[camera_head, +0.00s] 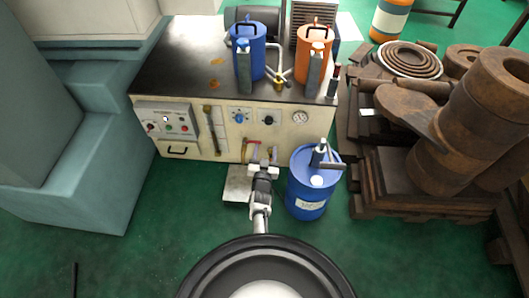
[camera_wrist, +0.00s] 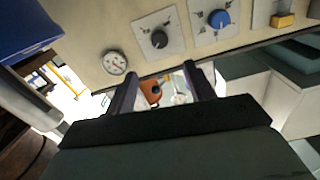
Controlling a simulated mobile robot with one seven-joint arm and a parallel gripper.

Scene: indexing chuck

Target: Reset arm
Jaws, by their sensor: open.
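My gripper (camera_head: 263,158) is in front of the lower part of a cream control cabinet (camera_head: 230,145), left of a blue drum. In the wrist view my gripper (camera_wrist: 162,72) shows two dark fingers spread apart, with nothing clasped between them. An orange part and something pale show beyond the gap, too unclear to name. The cabinet front carries a blue knob (camera_head: 239,117), a black knob (camera_head: 268,120) and a round gauge (camera_head: 300,117). In the wrist view the gauge (camera_wrist: 115,62), black knob (camera_wrist: 159,39) and blue knob (camera_wrist: 219,18) lie beyond the fingers.
The blue drum (camera_head: 313,185) stands close right of my arm. Rusty metal parts (camera_head: 445,135) sit on pallets farther right. A teal machine base (camera_head: 75,170) fills the left. Blue (camera_head: 248,50) and orange (camera_head: 313,55) containers stand on the cabinet.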

